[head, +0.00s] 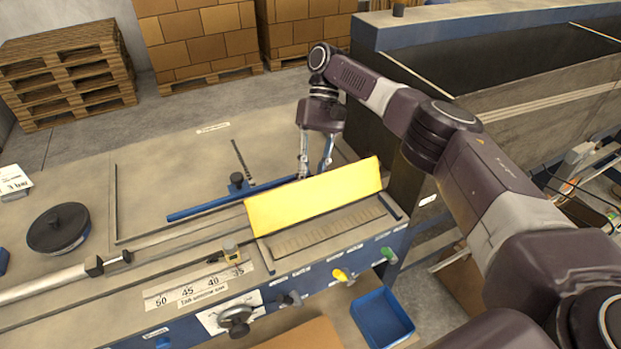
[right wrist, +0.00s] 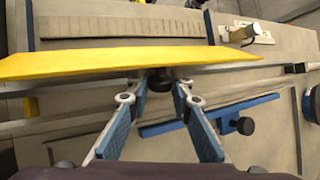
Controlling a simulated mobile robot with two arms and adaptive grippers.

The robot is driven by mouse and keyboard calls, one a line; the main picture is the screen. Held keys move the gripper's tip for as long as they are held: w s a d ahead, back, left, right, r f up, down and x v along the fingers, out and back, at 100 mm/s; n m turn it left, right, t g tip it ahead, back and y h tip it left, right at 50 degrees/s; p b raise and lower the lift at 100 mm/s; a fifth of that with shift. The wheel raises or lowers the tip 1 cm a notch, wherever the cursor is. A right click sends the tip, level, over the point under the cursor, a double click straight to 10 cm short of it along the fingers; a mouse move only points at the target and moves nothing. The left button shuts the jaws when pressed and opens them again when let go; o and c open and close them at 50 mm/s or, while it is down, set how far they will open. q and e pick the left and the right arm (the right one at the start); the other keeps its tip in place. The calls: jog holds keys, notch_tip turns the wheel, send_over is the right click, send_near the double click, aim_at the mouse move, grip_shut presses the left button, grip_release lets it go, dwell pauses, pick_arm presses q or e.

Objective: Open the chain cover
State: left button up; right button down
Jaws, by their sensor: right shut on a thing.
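The yellow chain cover (head: 315,195) stands tilted up on the machine table, its front face towards the head camera. In the right wrist view the cover (right wrist: 90,63) shows as a yellow band across the upper part. My right gripper (head: 315,172) is behind the cover, its fingertips partly hidden by it in the head view. In the right wrist view my right gripper (right wrist: 157,88) is shut on the cover's black knob (right wrist: 159,79). The ribbed chain strip (head: 330,229) lies uncovered in front of the cover. My left gripper is out of view.
A blue bar (head: 210,206) with a black knob lies left of the cover. A black round disc (head: 59,228) is at the far left. A blue bin (head: 382,318) is below the front edge, beneath yellow and green knobs. A grey-blue machine stands behind right.

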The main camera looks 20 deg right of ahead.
jog(key=c, duration=1.7)
grip_release()
jog(key=shift+w, duration=0.1)
jog(key=shift+c, duration=0.2)
notch_tip(320, 180, up, 10)
jog(key=shift+f, duration=0.1)
